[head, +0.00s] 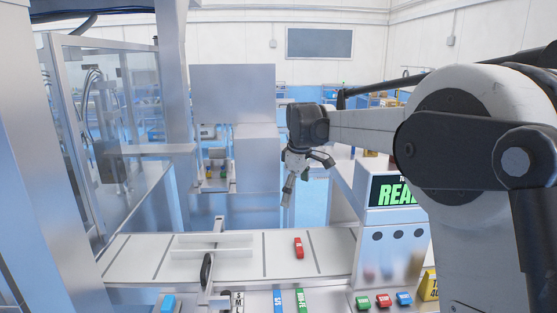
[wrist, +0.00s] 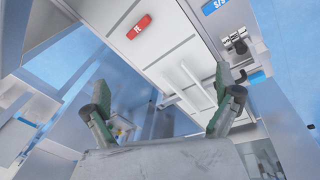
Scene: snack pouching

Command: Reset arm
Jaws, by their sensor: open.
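My gripper (head: 306,178) hangs in the air above the far side of the white work surface (head: 335,245) in the head view. Its fingers are spread apart. In the wrist view the gripper (wrist: 164,110) is open, with nothing between its two green-padded fingers. A red snack pack (head: 298,248) lies on the white surface, below and apart from the gripper. The red pack also shows at the top of the wrist view (wrist: 139,27), beyond the fingers.
A machine with a green-lettered screen (head: 394,190) stands to the right. A glass-walled frame (head: 100,120) stands at the left.

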